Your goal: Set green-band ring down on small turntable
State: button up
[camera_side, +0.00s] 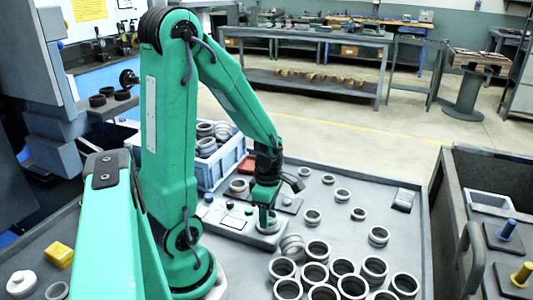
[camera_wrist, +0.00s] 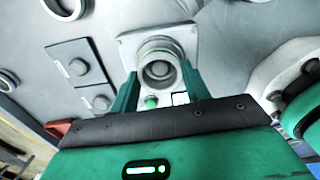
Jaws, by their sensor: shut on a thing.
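My gripper (camera_wrist: 160,82) is shut on a grey metal ring (camera_wrist: 157,68), with one green finger on each side of it. In the side view my gripper (camera_side: 267,206) points straight down, with the ring (camera_side: 269,222) at its tips, over the right end of a pale control box (camera_side: 238,222). In the wrist view the ring lies over a light square plate (camera_wrist: 128,45). The small turntable is hidden under the ring, and I cannot tell whether the ring touches it.
Several loose rings (camera_side: 318,250) stand close on the right and front of the grey table. A blue crate (camera_side: 222,165) with rings is behind my gripper. Smaller rings (camera_side: 342,195) are scattered to the right, with bare table between them. A dark bin (camera_side: 447,195) borders the right.

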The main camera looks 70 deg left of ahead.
dwell(0.3)
jog(key=o, duration=1.1)
jog(key=shift+r, duration=3.85)
jog(key=d+r+m+t, duration=0.2)
jog(key=d+r+m, duration=0.1)
jog(key=m, duration=0.6)
jog(key=s+d+r+m+t, duration=0.1)
jog(key=d+r+m, duration=0.3)
jog(key=m, duration=0.5)
jog(key=d+r+m+t, duration=0.2)
jog(key=d+r+m, duration=0.2)
jog(key=m, duration=0.5)
jog(key=shift+s+d+r+m+t, duration=0.2)
jog(key=shift+d+m+t, duration=0.1)
jog(key=shift+m, duration=0.1)
